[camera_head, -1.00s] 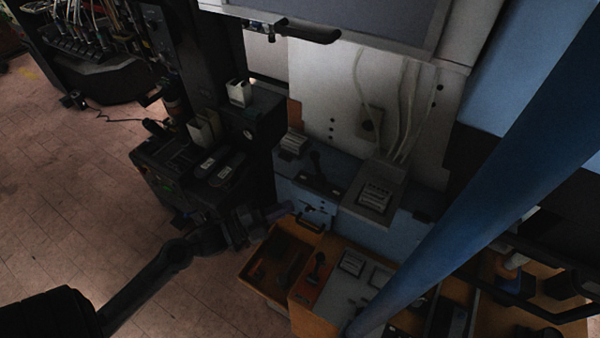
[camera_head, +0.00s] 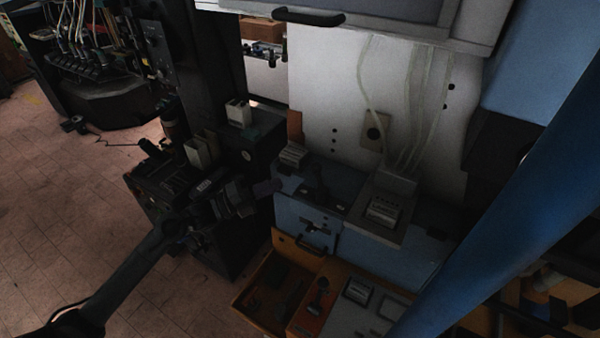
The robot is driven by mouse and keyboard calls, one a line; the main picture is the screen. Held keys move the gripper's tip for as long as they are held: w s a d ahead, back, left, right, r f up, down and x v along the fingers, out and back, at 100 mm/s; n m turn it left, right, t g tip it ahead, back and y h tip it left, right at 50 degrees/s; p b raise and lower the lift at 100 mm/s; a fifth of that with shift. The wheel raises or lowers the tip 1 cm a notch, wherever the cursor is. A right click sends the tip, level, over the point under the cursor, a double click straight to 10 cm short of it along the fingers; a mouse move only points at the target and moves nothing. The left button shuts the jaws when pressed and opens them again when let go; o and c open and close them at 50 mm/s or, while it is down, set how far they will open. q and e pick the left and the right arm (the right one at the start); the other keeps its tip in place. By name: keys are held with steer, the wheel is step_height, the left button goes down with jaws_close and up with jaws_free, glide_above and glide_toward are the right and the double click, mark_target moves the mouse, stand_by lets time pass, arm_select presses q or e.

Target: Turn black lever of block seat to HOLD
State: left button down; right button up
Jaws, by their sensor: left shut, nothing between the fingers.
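A small black lever (camera_head: 313,172) stands on a dark plate on top of the blue base of the press, left of centre. It is dark, and I cannot read any position marking beside it. My left gripper (camera_head: 270,187) comes in from the lower left. It is shut and empty, its fingertips by the left edge of the blue base (camera_head: 380,245), a little left of the lever and apart from it in the picture. Another dark lever (camera_head: 322,286) stands on an orange panel below. My right gripper is not in view.
A dark control cabinet (camera_head: 235,240) stands close behind and below my left gripper. An open wooden drawer (camera_head: 250,302) lies below the blue base. A labelled grey block (camera_head: 385,212) with hoses is right of the lever. Tiled floor is free at left.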

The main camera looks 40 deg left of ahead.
mark_target(305, 180)
arm_select(q)
steer(key=p+x, duration=0.2)
steer(key=x, duration=0.6)
steer(key=shift+w+d, duration=0.1)
steer(key=h+b, duration=0.1)
steer(key=b, duration=0.1)
steer(key=w+m+g+h+b, duration=0.1)
steer(key=shift+f+m+b, duration=0.3)
steer(key=shift+f+b, duration=0.05)
steer(key=shift+b, duration=0.05)
steer(key=shift+w+r, duration=0.1)
steer(key=shift+w, duration=0.2)
steer(key=shift+w+d+r+b, duration=0.15)
steer(key=shift+w+r+b, duration=0.05)
steer(key=shift+b, duration=0.1)
